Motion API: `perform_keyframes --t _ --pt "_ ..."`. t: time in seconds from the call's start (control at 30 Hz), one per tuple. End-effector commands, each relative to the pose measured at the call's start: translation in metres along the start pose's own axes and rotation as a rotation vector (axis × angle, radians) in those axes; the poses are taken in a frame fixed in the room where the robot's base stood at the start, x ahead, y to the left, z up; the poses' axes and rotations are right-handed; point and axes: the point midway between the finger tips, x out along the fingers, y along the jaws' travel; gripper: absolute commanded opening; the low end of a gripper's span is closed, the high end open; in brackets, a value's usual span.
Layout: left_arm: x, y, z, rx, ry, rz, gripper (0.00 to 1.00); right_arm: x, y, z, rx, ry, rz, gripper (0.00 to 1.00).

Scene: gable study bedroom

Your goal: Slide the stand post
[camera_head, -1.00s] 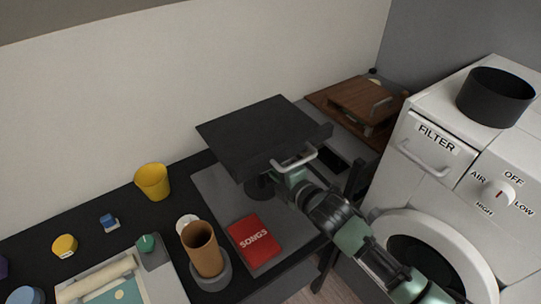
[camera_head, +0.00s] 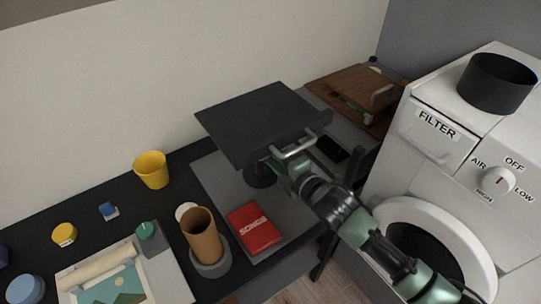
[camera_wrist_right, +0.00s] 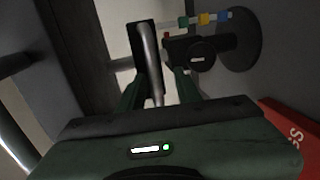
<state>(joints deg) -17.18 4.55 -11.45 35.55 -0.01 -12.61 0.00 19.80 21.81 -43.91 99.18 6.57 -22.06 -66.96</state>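A stand with a black square platform (camera_head: 255,115) rises over a round dark base (camera_head: 258,178) on the desk. A pale bar handle (camera_head: 294,145) is on the platform's near right edge. My right gripper (camera_head: 286,160) is at this handle. In the right wrist view the handle (camera_wrist_right: 150,55) lies between my right fingers (camera_wrist_right: 158,88), with a gap beside it. The post (camera_wrist_right: 194,20) shows there beside a dark collar (camera_wrist_right: 198,52), with green, yellow and blue marks, leading to a round base (camera_wrist_right: 240,38). The platform hides most of the post in the head view. My left gripper is out of view.
A red book (camera_head: 253,228) lies in front of the stand. A brown cup (camera_head: 202,237), yellow cup (camera_head: 151,170) and a picture tray (camera_head: 122,285) stand left. A wooden box (camera_head: 352,90) is behind right. A white washer-like machine (camera_head: 440,135) closes off the right side.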

Motion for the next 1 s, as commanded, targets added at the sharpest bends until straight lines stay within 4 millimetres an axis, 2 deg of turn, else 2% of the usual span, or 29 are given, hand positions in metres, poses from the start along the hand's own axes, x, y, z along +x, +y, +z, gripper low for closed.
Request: perform_keyframes --t 0.2,0.4,1.0 --pt "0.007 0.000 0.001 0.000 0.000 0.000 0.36 -0.037 -0.004 0.000 -0.001 0.000 -0.003 0.34" --pt "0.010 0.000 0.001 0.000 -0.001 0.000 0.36 -0.059 -0.004 0.001 0.001 -0.001 -0.005 0.34" --pt "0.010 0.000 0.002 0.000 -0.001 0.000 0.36 -0.064 -0.003 0.000 0.012 -0.003 -0.008 0.34"
